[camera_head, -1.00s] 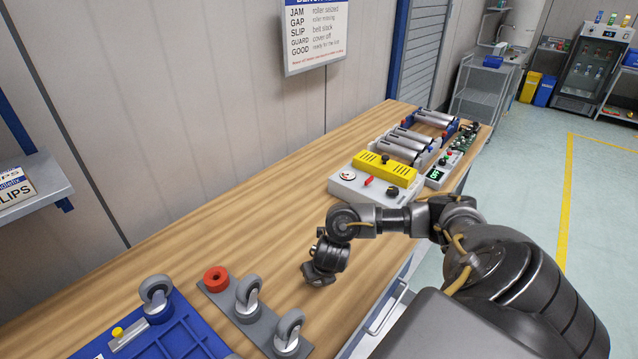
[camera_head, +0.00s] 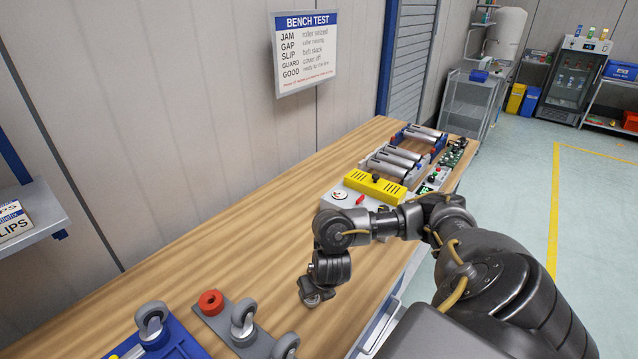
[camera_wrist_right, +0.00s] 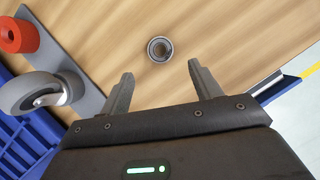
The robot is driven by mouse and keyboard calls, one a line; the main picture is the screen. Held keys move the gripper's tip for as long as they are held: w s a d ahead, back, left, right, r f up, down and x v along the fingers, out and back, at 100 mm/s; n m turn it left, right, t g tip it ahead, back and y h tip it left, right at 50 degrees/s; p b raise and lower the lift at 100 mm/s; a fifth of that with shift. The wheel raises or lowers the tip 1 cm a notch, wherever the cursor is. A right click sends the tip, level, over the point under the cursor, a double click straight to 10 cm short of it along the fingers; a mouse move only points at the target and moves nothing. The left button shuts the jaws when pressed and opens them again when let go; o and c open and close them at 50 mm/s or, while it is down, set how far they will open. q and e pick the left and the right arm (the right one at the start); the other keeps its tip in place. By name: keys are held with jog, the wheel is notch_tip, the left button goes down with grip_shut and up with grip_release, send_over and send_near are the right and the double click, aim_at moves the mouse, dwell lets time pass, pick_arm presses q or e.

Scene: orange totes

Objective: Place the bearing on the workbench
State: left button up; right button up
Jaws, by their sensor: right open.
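The bearing (camera_wrist_right: 160,48) is a small grey metal ring with a dark centre. In the right wrist view it lies on the wooden workbench (camera_wrist_right: 235,25), just beyond my fingertips. My right gripper (camera_wrist_right: 162,70) is open and empty, its two fingers apart and the bearing clear of them. In the head view my right gripper (camera_head: 313,298) points down over the workbench (camera_head: 225,245); the bearing cannot be made out there. My left gripper is not in view.
Grey caster wheels (camera_head: 243,317) and a red ring (camera_head: 211,302) sit on a grey plate at the front, beside a blue tray (camera_head: 180,343). A yellow-topped tester (camera_head: 376,187) and rollers (camera_head: 397,157) stand farther back. The bench's middle left is bare.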

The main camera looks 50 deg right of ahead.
pick_arm(q)
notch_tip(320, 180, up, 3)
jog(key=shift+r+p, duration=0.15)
jog(key=shift+p, duration=0.95)
pick_arm(e)
jog(key=v, duration=0.4)
